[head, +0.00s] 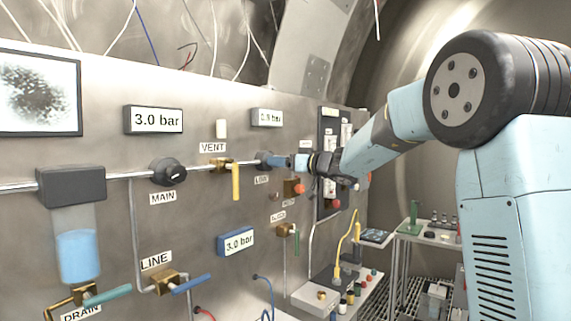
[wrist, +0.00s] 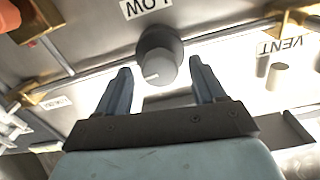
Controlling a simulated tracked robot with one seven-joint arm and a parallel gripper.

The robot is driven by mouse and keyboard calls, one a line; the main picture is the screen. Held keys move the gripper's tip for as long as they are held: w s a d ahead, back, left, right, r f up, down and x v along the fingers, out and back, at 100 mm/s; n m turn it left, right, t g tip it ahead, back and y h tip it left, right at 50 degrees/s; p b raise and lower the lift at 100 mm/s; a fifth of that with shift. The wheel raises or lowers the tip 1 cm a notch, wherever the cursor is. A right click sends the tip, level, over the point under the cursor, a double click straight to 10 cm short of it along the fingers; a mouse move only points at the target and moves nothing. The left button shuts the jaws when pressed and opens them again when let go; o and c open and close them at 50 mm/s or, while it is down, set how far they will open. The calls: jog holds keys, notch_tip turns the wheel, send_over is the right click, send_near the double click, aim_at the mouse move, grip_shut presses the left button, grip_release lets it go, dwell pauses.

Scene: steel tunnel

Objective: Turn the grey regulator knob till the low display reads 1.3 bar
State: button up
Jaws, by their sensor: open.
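The grey regulator knob (wrist: 157,62) sits on the steel panel beside the upside-down LOW label (wrist: 146,8) in the wrist view. A pale mark shows on its face. My gripper (wrist: 161,72) is open, one finger on each side of the knob's near end, with visible gaps. In the head view my gripper (head: 281,162) reaches the panel from the right, and its fingers partly cover the knob (head: 262,158). The low display (head: 267,117) is above it; its first digit is hard to read, perhaps 0.8 or 0.9 bar.
The VENT valve (head: 222,164) with its yellow handle (head: 236,182) is just left of the knob. The MAIN knob (head: 168,171) is farther left, under a display (head: 154,120) reading 3.0 bar. A red-knobbed valve (head: 293,187) is close below my gripper.

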jog(key=c, duration=1)
jog(key=shift+d, duration=0.2)
jog(key=shift+c, duration=0.3)
jog(key=shift+a, duration=0.1)
jog(key=m, duration=0.9)
jog(key=shift+m, duration=0.3)
